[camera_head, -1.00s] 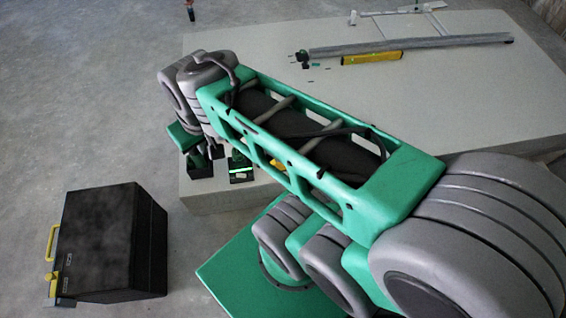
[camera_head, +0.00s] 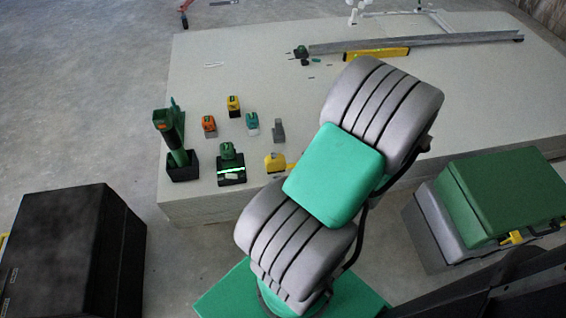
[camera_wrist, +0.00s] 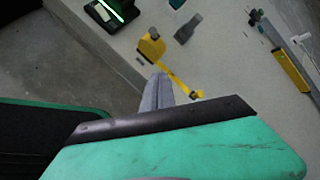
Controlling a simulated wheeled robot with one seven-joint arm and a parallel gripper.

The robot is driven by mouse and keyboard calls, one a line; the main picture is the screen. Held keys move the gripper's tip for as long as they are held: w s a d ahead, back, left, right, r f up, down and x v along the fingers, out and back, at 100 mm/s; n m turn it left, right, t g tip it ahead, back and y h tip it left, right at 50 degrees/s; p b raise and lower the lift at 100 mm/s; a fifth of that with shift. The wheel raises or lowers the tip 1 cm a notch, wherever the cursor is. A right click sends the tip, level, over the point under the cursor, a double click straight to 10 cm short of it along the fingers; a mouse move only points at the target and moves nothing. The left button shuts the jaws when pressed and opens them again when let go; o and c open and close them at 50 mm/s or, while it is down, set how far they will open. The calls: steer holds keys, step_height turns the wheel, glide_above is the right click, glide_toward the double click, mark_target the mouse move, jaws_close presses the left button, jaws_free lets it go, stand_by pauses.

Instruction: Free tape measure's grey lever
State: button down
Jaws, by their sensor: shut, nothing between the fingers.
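The tape measure (camera_wrist: 152,46) is yellow and lies near the front edge of the slab in the wrist view, with a yellow strip (camera_wrist: 181,79) running out from it. It also shows in the head view (camera_head: 274,163), partly beside my arm. A small dark grey bit shows at its lower side in the wrist view, but I cannot tell whether it is the lever. My gripper (camera_wrist: 159,78) is shut and empty, its grey fingers pointing towards the tape measure and appearing just short of it in the picture. My gripper does not show in the head view.
The pale slab (camera_head: 230,75) carries a green-lit charger (camera_head: 231,172), a green drill (camera_head: 172,135), several small coloured tools, a grey block (camera_head: 279,131) and a yellow level (camera_head: 376,54). A black case (camera_head: 60,250) stands front left and a green-lidded box (camera_head: 500,195) stands right.

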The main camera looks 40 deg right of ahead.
steer(key=b, duration=0.5)
glide_toward(283, 159)
step_height(283, 159, down, 2)
steer(key=w, duration=0.2)
steer(key=w+a+r, duration=0.1)
steer(key=shift+w+r, duration=0.1)
steer(key=shift+w, duration=0.15)
steer(key=shift+w+r+g+p, duration=0.15)
steer(key=shift+r+g+p, duration=0.15)
steer(key=shift+p, duration=0.55)
